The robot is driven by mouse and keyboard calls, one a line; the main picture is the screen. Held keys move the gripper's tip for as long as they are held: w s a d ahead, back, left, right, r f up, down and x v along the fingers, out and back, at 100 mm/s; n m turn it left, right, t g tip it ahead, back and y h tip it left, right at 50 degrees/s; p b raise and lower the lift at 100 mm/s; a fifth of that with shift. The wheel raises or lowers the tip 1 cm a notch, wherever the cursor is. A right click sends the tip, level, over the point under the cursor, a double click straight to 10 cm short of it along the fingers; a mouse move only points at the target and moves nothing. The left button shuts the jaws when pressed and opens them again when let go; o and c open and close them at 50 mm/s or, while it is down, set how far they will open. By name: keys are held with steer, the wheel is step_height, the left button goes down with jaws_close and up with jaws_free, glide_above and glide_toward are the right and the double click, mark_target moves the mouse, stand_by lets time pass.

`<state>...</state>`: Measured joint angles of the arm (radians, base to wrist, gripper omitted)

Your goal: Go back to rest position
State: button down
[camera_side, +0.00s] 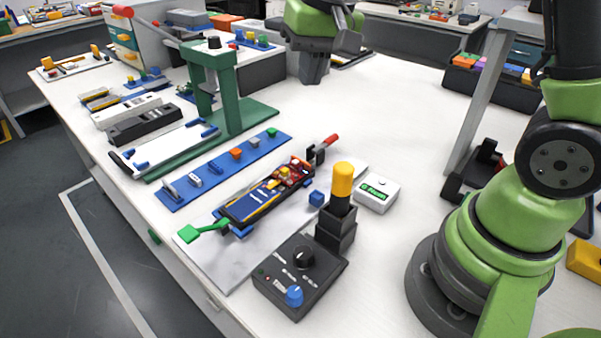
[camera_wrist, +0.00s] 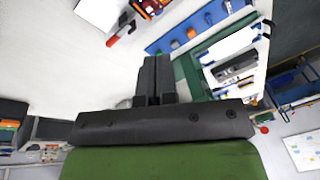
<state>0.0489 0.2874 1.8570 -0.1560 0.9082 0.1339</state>
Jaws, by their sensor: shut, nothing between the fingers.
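My gripper (camera_side: 313,80) hangs at the back of the white table in the side view, with its green body and dark crossbar above the fingers. In the wrist view the two dark fingers (camera_wrist: 155,62) stand side by side, pressed together with nothing between them. The fingertips look clear of any object; their exact height above the table is hard to tell. A dark blue pouch-like pack (camera_side: 262,202) lies in a clamp fixture on a grey plate (camera_side: 222,257), well in front of my gripper.
A green lever press (camera_side: 226,90) stands left of my gripper, with a blue strip (camera_side: 176,187) in front of it. A black control box (camera_side: 300,275) and a yellow-topped signal post (camera_side: 343,180) stand at the front. The table's middle right is clear.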

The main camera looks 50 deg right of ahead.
steer(key=s+a+r+t, duration=0.1)
steer(key=s+r+t, duration=0.1)
steer(key=s, duration=0.6)
steer(key=s+a+r+n+t+y, duration=0.1)
steer(key=s+a+r+t, duration=0.1)
steer(key=s+r, duration=0.3)
steer(key=s, duration=0.4)
steer(key=shift+s+a+t, duration=0.15)
steer(key=shift+t, duration=0.15)
steer(key=shift+r, duration=0.1)
